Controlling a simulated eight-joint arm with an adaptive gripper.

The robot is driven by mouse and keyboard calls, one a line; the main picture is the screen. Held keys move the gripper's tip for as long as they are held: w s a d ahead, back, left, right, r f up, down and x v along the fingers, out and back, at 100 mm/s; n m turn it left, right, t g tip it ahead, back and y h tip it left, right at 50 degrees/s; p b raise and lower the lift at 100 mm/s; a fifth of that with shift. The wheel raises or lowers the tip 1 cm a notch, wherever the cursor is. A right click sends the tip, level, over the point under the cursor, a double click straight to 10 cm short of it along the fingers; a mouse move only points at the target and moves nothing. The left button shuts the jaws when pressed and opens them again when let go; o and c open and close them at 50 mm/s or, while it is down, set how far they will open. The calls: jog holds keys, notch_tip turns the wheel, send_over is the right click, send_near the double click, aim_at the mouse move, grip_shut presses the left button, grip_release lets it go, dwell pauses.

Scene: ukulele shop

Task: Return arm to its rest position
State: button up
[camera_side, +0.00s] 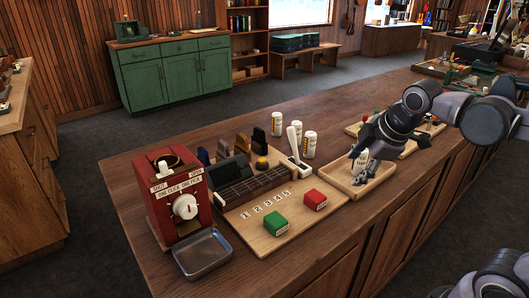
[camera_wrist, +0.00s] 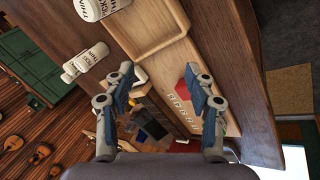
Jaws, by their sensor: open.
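My gripper (camera_side: 362,173) is over the small wooden tray (camera_side: 341,183) at the right of the workbench, in the side view. A small white labelled bottle (camera_side: 362,158) shows right behind the fingers there; its exact spot is partly hidden. In the wrist view, my gripper (camera_wrist: 157,82) has its two blue-padded fingers spread wide with nothing between them. The wooden tray (camera_wrist: 150,42) lies beyond the fingers at the top of that view. My arm reaches in from the right of the side view.
Left on the bench stand a red box with a white dial (camera_side: 185,206) and a metal tray (camera_side: 203,253). A numbered board (camera_side: 262,238) bears a fretted neck, a green block (camera_side: 276,223) and a red block (camera_side: 315,200). White canisters (camera_side: 309,143) stand behind. The front right bench edge is clear.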

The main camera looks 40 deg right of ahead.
jog(key=w+d+r+n+g+h, duration=0.2)
jog(key=d+r+n, duration=0.5)
jog(key=n, duration=0.8)
jog(key=shift+w+d+r+g, duration=0.2)
jog(key=shift+w+g, duration=0.1)
jog(key=shift+w, duration=0.25)
dwell(0.5)
